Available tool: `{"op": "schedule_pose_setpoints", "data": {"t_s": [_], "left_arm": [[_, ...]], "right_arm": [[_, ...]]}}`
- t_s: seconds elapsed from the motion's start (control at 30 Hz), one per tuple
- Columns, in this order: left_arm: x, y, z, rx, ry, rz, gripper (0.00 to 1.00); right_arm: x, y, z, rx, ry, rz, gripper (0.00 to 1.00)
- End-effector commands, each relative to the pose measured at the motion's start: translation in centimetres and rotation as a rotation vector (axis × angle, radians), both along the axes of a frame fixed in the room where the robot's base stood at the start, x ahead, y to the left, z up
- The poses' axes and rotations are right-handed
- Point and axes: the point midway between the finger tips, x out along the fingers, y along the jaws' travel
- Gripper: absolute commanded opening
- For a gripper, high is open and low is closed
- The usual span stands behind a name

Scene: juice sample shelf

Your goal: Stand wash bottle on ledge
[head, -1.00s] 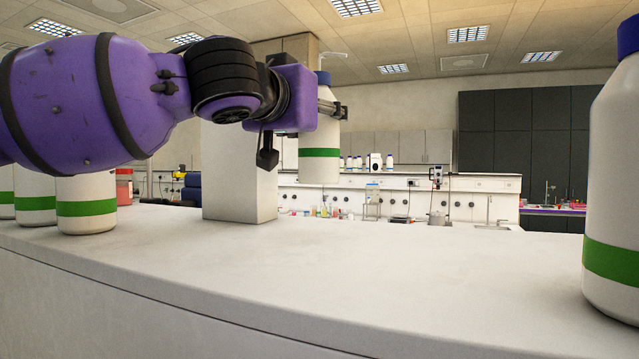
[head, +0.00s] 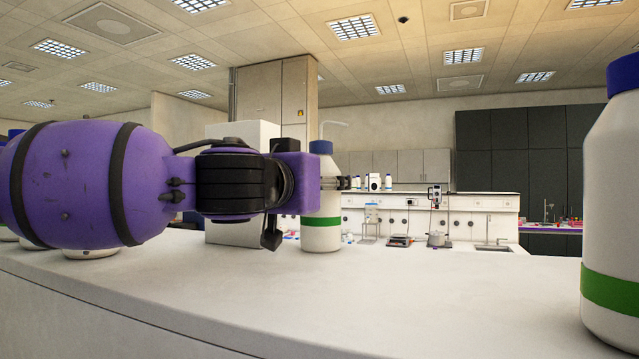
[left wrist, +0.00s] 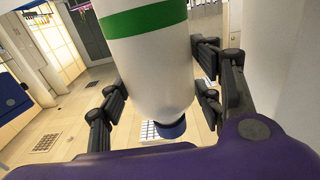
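The wash bottle (head: 321,236) is white with a green band, a blue cap and a pale bent spout. It is upright in the head view, its base at the top of the white ledge (head: 400,295); I cannot tell whether it touches. My left gripper (head: 338,183) is around the bottle's upper body from the left. In the left wrist view the bottle (left wrist: 155,70) fills the space between the dark fingers (left wrist: 160,95), with its blue cap toward the bottom of the picture. The fingers look shut on it. My right gripper is not in view.
A large similar bottle (head: 612,220) stands on the ledge at the right. A white block (head: 225,232) stands just left of the held bottle. Other bottles (head: 92,253) at the left are mostly hidden by my arm. The ledge's middle is clear.

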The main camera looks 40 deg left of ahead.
Motion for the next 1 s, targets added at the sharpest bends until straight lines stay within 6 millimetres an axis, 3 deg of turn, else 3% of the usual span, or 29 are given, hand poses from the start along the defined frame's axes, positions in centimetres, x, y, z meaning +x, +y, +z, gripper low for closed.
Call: {"op": "schedule_pose_setpoints", "data": {"t_s": [0.47,0.57,0.8,1.0], "left_arm": [[-0.5,-0.2,0.2,0.003,-0.001,0.0,0.72],[-1.8,-0.6,0.4,0.004,-0.004,0.001,0.72],[-7.3,-2.2,0.3,0.003,-0.006,0.002,0.72],[-7.9,-2.7,-0.2,0.001,0.007,0.002,0.72]], "right_arm": [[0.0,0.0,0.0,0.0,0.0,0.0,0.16],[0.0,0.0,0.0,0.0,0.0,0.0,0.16],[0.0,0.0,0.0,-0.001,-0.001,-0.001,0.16],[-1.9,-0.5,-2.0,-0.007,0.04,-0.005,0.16]]}}
